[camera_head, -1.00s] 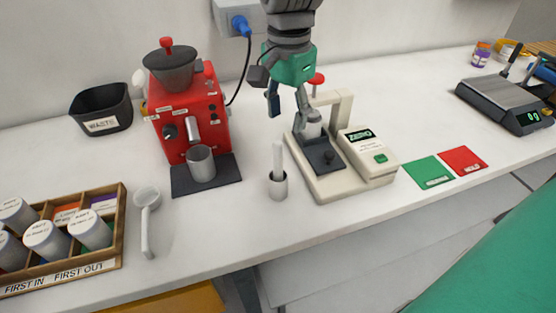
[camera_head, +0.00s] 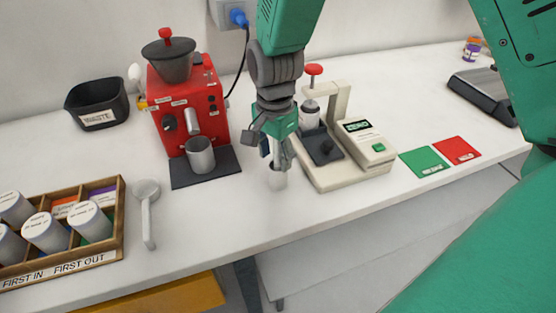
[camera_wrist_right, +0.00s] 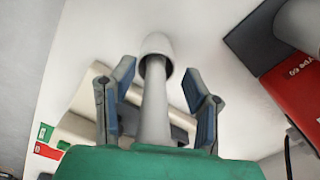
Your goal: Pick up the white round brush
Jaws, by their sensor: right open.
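The white round brush stands in a small light-grey cup (camera_head: 278,181) at the front middle of the counter. Its head is hidden in the cup. My right gripper (camera_head: 275,160) is over the cup and hides most of the brush in the head view. In the right wrist view the pale handle of the brush (camera_wrist_right: 153,115) runs between the two open fingers of my right gripper (camera_wrist_right: 157,78), with a gap on each side. The cup (camera_wrist_right: 157,47) lies just beyond the fingertips. My left gripper is not in view.
A cream press (camera_head: 345,168) stands close right of the cup. A red grinder (camera_head: 188,110) with a grey cup (camera_head: 200,156) stands to the left. A scoop (camera_head: 147,200) and a wooden rack (camera_head: 115,240) lie further left. The counter in front is clear.

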